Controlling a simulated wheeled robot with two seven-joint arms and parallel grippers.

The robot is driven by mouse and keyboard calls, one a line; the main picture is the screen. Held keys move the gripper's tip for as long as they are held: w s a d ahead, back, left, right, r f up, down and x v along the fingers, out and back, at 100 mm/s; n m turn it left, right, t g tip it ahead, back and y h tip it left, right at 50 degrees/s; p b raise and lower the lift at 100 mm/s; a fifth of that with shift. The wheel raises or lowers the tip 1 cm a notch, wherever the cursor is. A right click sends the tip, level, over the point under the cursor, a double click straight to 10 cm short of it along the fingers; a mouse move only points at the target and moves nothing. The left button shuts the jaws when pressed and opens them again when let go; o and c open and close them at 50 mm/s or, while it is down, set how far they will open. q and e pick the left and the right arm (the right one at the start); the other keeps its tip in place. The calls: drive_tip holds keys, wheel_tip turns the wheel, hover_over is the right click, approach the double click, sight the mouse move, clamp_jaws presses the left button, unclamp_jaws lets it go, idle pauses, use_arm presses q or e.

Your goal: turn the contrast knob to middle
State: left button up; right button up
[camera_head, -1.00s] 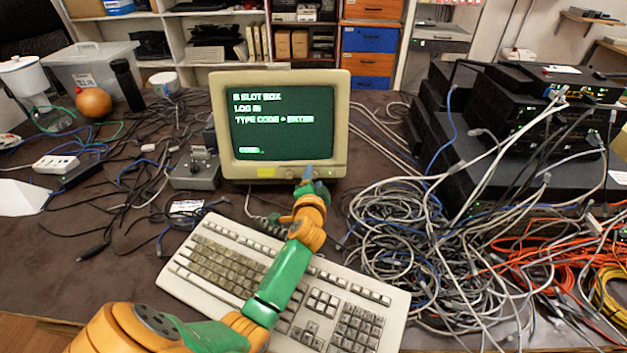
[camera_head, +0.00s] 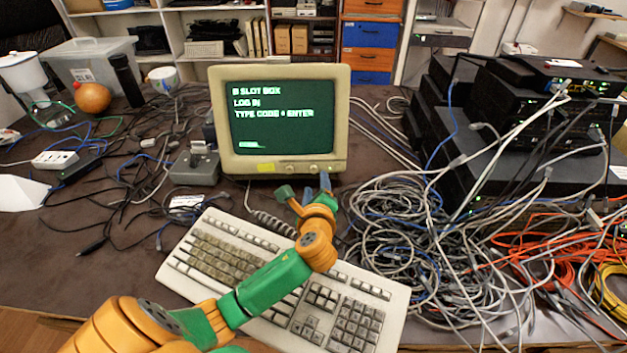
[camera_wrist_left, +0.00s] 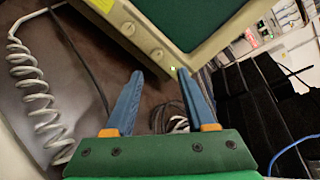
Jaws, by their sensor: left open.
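I cannot read which is contrast. My left gripper (camera_head: 305,187) is open and empty, just in front of and below the bezel. In the left wrist view, its blue fingers (camera_wrist_left: 160,73) are spread below the right knob, apart from it. My right gripper is not in view.
A beige keyboard (camera_head: 270,270) lies under my left arm. A grey box with a lever (camera_head: 195,165) stands left of the monitor. Tangled cables (camera_head: 410,240) and stacked black network boxes (camera_head: 490,130) fill the right side. A coiled cord (camera_wrist_left: 40,90) lies left of the gripper.

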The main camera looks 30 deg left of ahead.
sight(314, 171)
use_arm(q)
drive_tip(key=shift+w+a+f+m, duration=0.2)
drive_tip(key=shift+a+m, duration=0.2)
drive_tip(key=shift+m, duration=0.2)
drive_tip(key=b+x, duration=0.1)
drive_tip(key=x, duration=0.5)
drive_tip(key=shift+a+f, duration=0.1)
clamp_jaws()
drive_tip(key=r+m+p, duration=0.1)
drive_tip(key=p, duration=0.2)
drive_tip(key=shift+f+m, duration=0.25)
drive_tip(key=shift+m, duration=0.15)
drive_tip(key=shift+f, duration=0.2)
